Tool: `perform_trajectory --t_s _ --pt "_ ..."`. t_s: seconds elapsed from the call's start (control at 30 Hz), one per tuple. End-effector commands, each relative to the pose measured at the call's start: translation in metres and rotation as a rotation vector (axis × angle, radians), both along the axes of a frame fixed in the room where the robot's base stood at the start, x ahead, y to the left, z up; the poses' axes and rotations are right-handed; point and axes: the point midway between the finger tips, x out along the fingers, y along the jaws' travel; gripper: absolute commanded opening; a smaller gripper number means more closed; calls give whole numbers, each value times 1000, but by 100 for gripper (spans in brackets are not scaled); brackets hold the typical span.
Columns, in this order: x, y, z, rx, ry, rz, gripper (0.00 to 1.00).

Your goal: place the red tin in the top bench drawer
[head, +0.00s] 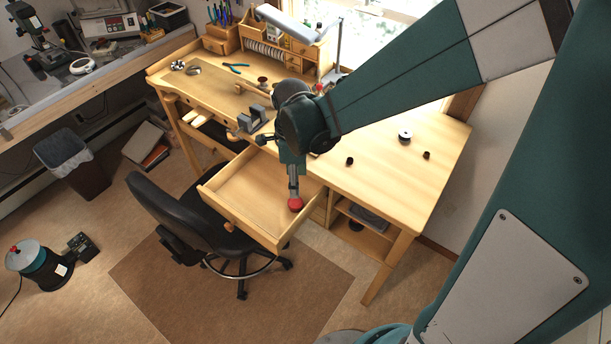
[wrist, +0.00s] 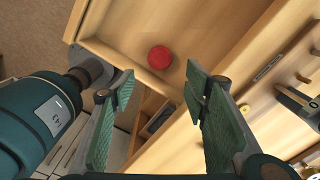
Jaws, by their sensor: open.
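The top bench drawer (head: 250,182) is pulled open from the wooden bench; its bare floor also shows in the wrist view (wrist: 215,30). The red tin (head: 295,205) is inside the drawer, near its right side wall in the head view. In the wrist view the red tin (wrist: 160,57) appears to rest on the drawer floor close to a corner. My gripper (head: 293,190) is over the tin, pointing down. In the wrist view my gripper (wrist: 160,84) has its green-padded fingers spread wide, with the tin just beyond the tips and visibly apart from both.
A black office chair (head: 165,215) stands against the drawer's left side. A vise (head: 255,120) sits at the bench edge behind the drawer. Small dark items (head: 350,161) lie on the benchtop (head: 400,185). An open shelf (head: 362,238) is right of the drawer.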

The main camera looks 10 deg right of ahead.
Motion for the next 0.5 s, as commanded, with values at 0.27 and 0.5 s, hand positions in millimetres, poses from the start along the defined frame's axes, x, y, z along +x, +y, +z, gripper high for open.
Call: perform_trajectory --t_s 0.27,0.5 --pt "-1 -3 5 2 -9 24 46" --pt "-6 -16 26 9 -51 146 46"
